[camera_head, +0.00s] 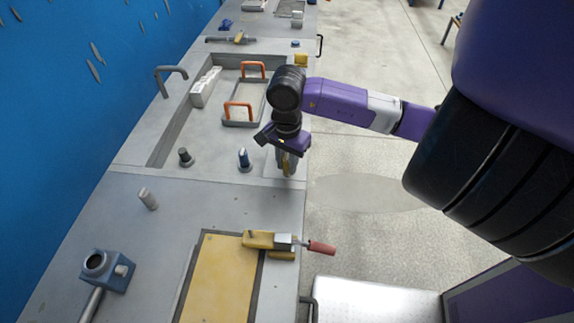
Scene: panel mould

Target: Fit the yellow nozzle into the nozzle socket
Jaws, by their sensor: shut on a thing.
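My gripper (287,167) points down over the right edge of the grey bench, by the front right corner of the sunken basin. It is shut on the yellow nozzle (287,169), which shows as a small yellow strip between the fingers. The fingers hide most of it, and I cannot tell whether its tip touches the bench. A blue block with a round dark opening (96,262) stands at the lower left, well apart from my gripper. It looks like the nozzle socket, and its opening faces up and looks empty.
A dark blue upright knob (244,159) stands close left of my gripper, with a dark knob (185,156) farther left. The basin holds a tray with orange handles (239,106). A yellow panel (222,278) and a red-handled clamp (285,244) lie in front. Bench between is mostly clear.

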